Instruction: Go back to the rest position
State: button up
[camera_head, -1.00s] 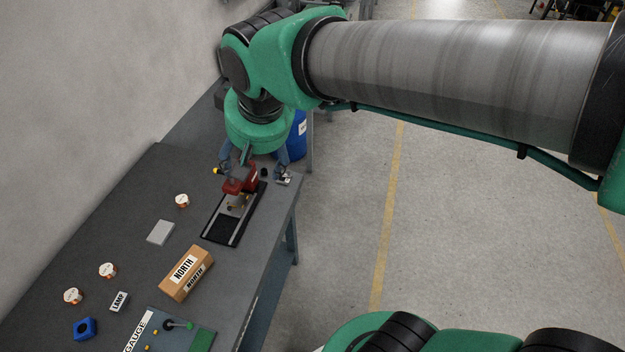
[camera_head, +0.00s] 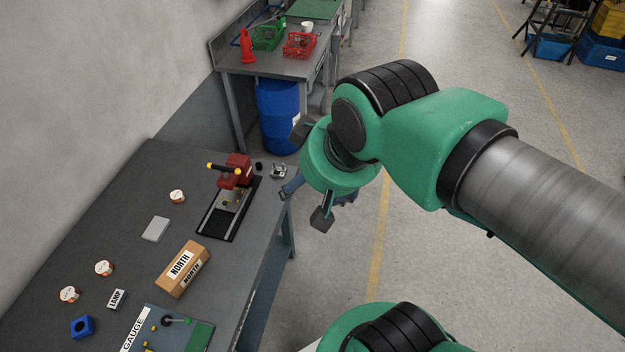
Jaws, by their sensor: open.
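My gripper (camera_head: 306,205) hangs below the green wrist of my arm, just off the right edge of the grey bench (camera_head: 100,220). Its fingers are spread and I see nothing between them. The red press-like device (camera_head: 235,172) with a yellow-tipped handle stands on a black base at the far end of the bench, to the left of my gripper and apart from it.
The bench holds a NORTH box (camera_head: 183,268), a grey block (camera_head: 156,229), several copper coils (camera_head: 177,197), a LAMP block (camera_head: 116,299), a blue part (camera_head: 82,327) and a GAUGE board (camera_head: 180,330). A blue barrel (camera_head: 278,118) stands behind. The floor (camera_head: 440,270) at right is open.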

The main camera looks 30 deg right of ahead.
notch_tip(320, 180, down, 10)
jog(key=b, duration=1)
